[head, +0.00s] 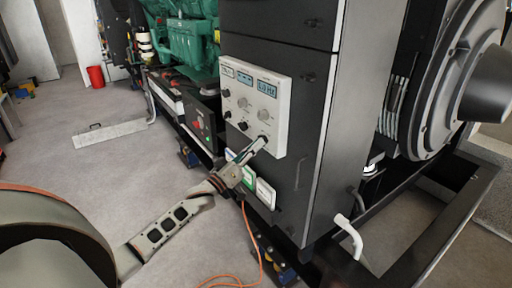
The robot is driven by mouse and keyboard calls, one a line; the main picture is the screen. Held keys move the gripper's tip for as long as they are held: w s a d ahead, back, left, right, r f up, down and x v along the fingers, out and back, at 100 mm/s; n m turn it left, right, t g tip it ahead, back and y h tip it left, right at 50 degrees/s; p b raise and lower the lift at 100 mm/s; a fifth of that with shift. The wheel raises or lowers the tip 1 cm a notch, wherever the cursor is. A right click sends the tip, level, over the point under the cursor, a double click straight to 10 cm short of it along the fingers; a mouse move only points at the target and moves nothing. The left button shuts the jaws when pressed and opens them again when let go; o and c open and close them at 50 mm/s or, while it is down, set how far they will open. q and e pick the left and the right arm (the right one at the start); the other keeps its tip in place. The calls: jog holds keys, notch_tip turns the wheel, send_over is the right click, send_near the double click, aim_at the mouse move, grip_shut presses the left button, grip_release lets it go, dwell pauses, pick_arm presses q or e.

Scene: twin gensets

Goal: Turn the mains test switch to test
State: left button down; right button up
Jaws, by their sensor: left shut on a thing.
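A white control panel (284,92) is on the front of a dark cabinet. It has small displays along the top and rows of round knobs below. My left gripper (259,144) reaches up from the lower left to the panel's lower right corner. It is shut on a small dark switch (263,137) there, whose pointer and label are mostly hidden or too small to read. I cannot tell which position the switch is in. Two dark knobs (243,126) in the same row stay clear of the gripper. My right gripper is not in view.
White, green-edged plates (265,193) sit on the cabinet just below my gripper. A black box with red and green buttons (197,124) is left of the panel. An orange cable (252,235) hangs to the floor. A white bent handle (349,232) stands at right. The floor at left is mostly open.

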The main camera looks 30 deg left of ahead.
pick_arm(q)
jog(key=shift+w+a+m+g+h+b, duration=0.15)
jog(key=shift+m+g+h+b, duration=0.8)
jog(key=shift+m, duration=1.85)
jog(key=shift+s+a+m+g+h+b, duration=0.2)
jog(key=shift+m+h+b, duration=1.4)
jog(key=shift+m, duration=1.2)
jog(key=shift+w+a+m+g+h+b, duration=0.15)
jog(key=shift+m+g+h+b, duration=0.8)
jog(key=shift+m, duration=1.85)
jog(key=shift+t+h+b, duration=0.3)
jog(key=shift+b, duration=0.05)
jog(key=c, duration=2.2)
grip_release()
jog(key=v, duration=1.2)
